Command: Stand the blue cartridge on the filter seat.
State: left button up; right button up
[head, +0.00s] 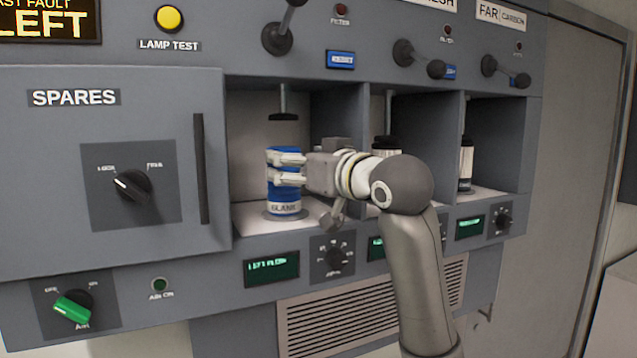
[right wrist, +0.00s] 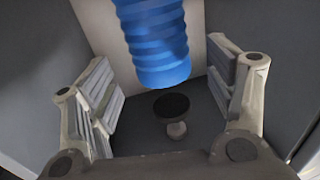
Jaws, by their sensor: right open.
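The blue cartridge (head: 285,194) has ribbed blue sides and a white "BLANK" label low down. It stands upright on the round filter seat (head: 267,215) in the left bay, under a raised plunger (head: 284,114). My right gripper (head: 287,168) reaches in from the right, its fingers at the cartridge's upper part. In the right wrist view the blue cartridge (right wrist: 155,45) shows between the two spread fingers (right wrist: 163,80), with a gap on each side. The seat is partly hidden under the cartridge. My left gripper is not in view.
The middle bay (head: 389,125) and right bay (head: 490,135) hold black-topped cartridges; my arm partly covers the middle one. The SPARES door (head: 70,200) with its dark handle (head: 201,168) is shut at the left. Levers stick out above the bays. Dividers leave little side room.

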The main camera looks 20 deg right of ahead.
jog(key=b+v, duration=0.2)
jog(key=v, duration=0.5)
jog(key=shift+b, duration=0.35)
dwell(0.9)
